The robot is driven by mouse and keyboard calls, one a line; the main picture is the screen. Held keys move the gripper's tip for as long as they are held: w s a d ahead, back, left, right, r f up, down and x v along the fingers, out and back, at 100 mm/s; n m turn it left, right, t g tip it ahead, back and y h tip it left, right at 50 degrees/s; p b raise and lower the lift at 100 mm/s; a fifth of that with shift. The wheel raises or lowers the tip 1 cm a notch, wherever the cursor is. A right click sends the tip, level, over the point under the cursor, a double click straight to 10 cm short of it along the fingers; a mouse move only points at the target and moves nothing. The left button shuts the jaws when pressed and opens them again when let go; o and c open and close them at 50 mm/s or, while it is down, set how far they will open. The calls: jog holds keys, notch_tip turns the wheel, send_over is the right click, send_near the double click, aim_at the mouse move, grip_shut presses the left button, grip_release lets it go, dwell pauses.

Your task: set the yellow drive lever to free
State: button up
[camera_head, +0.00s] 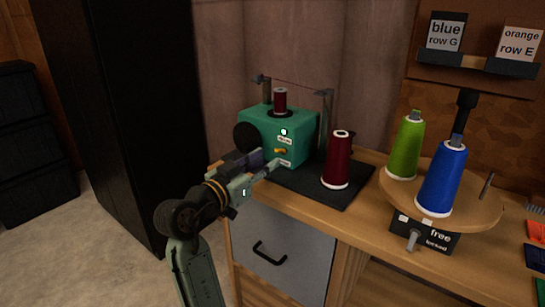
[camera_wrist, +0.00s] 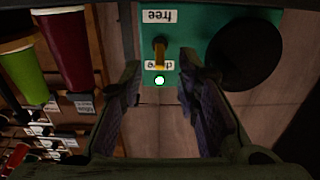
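The green winder (camera_head: 300,130) stands on a dark mat at the left of the bench. Its small yellow drive lever (camera_head: 281,151) sits on the front face between two white labels. In the wrist view, which is upside down, the lever (camera_wrist: 160,53) points at the "drive" label (camera_wrist: 158,65); the "free" label (camera_wrist: 159,16) is at the opposite end. My gripper (camera_head: 266,170) is in front of this face, low and near the lever. In the wrist view my gripper (camera_wrist: 159,82) is open and empty, with the lever beyond the gap between its fingers.
A dark red cone (camera_head: 338,160) stands right of the winder. Farther right, a green cone (camera_head: 405,147) and a blue cone (camera_head: 441,178) stand on a round wooden turntable (camera_head: 483,212), whose base has its own grey lever (camera_head: 412,240). A drawer (camera_head: 280,255) is below the winder.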

jog(key=v, duration=0.7)
